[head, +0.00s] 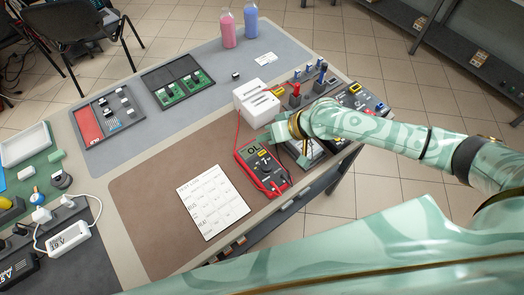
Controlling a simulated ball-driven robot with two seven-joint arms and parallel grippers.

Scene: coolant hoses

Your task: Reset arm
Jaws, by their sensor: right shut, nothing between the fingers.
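My right arm reaches in from the right over the bench. Its right gripper (273,137) is shut and empty, just above the red multimeter and in front of the white twin-slot box. The red multimeter (262,170) lies on the brown mat with "OL" on its display and leads attached. The white box (257,102) stands behind the gripper. My left gripper is not in view. No hoses can be made out.
A printed test log sheet (212,202) lies on the brown mat (150,190). Pink (228,30) and blue (251,20) bottles stand at the back. A tray of green boards (178,84) and a parts tray (107,112) sit left. Instruments with knobs (298,92) crowd the right end.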

